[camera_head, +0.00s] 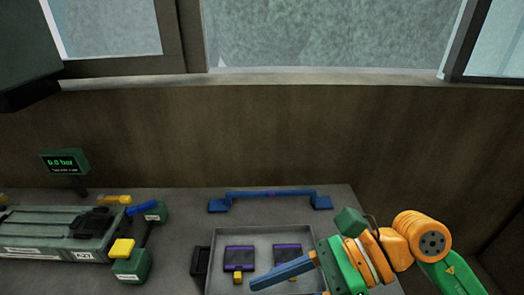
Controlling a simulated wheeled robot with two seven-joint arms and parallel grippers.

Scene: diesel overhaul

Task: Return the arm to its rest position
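My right arm comes in from the lower right, with orange, white and green parts. Its green gripper body is above the right side of a grey tray (268,229). A long blue bar (285,272) reaches left from this gripper across the tray. I cannot tell whether the bar is a finger or a held thing, so the grip state is unclear. The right fingertips cannot be made out. My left arm and gripper are not in view.
Two dark blocks with purple edges, one (239,257) and another (287,256), lie in the tray. A blue rail (270,193) stands behind it. A green engine part (60,232) and a green stand with yellow top (131,264) are left. A gauge reads 0.0 bar (64,162).

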